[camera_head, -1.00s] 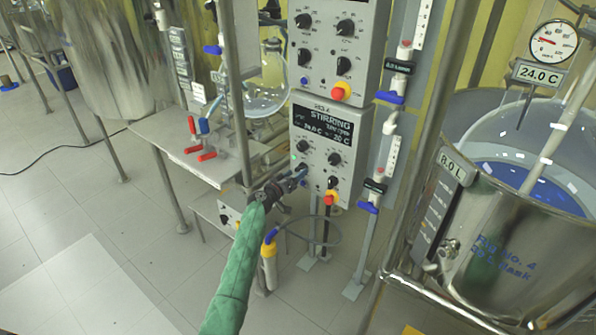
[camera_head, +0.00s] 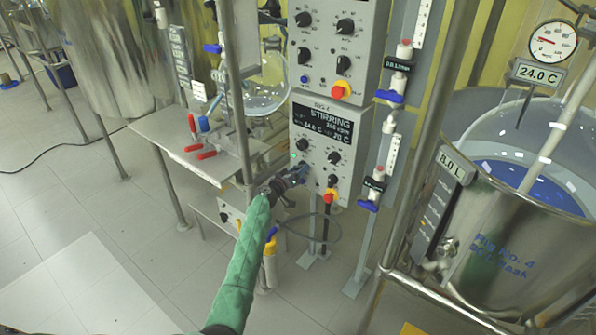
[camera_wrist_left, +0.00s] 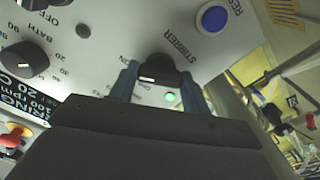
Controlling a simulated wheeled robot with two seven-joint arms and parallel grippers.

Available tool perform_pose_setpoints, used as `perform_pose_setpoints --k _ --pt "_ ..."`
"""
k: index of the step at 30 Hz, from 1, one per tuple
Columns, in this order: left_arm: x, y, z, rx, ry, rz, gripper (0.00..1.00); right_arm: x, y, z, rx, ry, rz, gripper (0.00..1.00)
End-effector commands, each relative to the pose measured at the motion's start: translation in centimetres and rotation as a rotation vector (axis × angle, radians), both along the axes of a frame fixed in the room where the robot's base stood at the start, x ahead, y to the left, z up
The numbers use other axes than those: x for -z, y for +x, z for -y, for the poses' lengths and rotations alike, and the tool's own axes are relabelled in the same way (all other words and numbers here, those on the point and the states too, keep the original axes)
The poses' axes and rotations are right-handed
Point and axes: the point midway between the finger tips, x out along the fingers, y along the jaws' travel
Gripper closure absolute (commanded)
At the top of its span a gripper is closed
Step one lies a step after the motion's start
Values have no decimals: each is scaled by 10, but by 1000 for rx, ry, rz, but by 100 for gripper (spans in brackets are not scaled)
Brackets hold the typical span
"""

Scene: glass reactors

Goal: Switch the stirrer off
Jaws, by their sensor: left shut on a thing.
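The stirrer control box (camera_head: 322,145) hangs on the frame in the head view, its dark display (camera_head: 322,126) reading "STIRRING". My left gripper (camera_head: 300,172) is at the lower left of its panel. In the left wrist view, the black knob (camera_wrist_left: 157,68) beside the "STIRRER" label sits between the two blue fingertips, and the gripper is shut on it. A green light (camera_wrist_left: 170,97) glows close to the knob. A blue reset button (camera_wrist_left: 213,18) sits apart from the fingers. My right gripper is not in view.
A second control box (camera_head: 338,45) is directly above. A red-and-yellow emergency knob (camera_head: 331,195) is right of my gripper. Valves with blue handles (camera_head: 368,206) line the pipe at the right. A steel tank (camera_head: 510,250) stands further right. Open floor (camera_head: 80,210) lies left.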

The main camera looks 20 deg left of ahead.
Motion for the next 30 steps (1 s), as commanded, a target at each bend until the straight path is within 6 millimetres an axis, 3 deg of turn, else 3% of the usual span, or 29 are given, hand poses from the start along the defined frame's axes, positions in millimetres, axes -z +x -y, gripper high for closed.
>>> perform_pose_setpoints --k 11,18,30 --pt "2 0 0 -1 -145 -51 76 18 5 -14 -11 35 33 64" --pt "2 0 -1 -1 -345 -125 76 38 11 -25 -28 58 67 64" --pt "0 0 -1 -1 -694 -251 76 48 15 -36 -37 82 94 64"
